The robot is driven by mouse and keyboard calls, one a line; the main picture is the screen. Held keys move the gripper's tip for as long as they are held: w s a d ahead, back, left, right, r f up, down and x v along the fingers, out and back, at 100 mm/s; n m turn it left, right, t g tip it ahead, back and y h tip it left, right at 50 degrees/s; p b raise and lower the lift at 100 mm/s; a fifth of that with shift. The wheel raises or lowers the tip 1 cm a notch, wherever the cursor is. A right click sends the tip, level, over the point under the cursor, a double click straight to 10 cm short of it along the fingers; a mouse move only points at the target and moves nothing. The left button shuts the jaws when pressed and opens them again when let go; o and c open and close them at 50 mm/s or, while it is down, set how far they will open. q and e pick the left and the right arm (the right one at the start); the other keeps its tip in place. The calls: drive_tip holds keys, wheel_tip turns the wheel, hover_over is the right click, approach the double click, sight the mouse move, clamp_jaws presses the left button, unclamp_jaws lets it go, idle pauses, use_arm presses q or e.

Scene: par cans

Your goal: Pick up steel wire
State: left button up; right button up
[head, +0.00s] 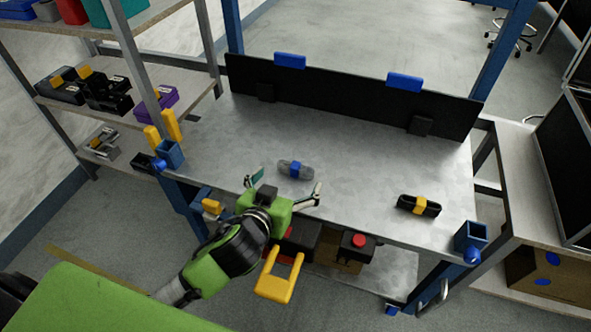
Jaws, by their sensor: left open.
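A grey coil with a blue band around its middle (295,169), which looks like the steel wire, lies on the grey metal workbench (350,160). My left gripper (287,183) reaches in from the lower left over the front edge of the bench. Its two fingers are spread wide and empty, just in front of the grey coil, one towards each side of it. I cannot tell whether either finger touches the bench. My right gripper is not in view.
A black coil with a yellow band (419,206) lies at the bench's right. A black panel (345,93) closes the back. A shelf with dark boxes (85,88) stands left. The bench's middle is mostly clear.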

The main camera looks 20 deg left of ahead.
sight(294, 169)
use_arm(q)
drive_tip(key=x, duration=0.3)
drive_tip(key=b+x, duration=0.1)
drive_tip(key=shift+w+a+f, duration=0.2)
drive_tip(key=shift+w+a, duration=0.05)
drive_tip(key=shift+a, duration=0.15)
drive_tip(key=shift+w+f, duration=0.2)
drive_tip(key=shift+w, duration=0.25)
drive_tip(key=c, duration=1.2)
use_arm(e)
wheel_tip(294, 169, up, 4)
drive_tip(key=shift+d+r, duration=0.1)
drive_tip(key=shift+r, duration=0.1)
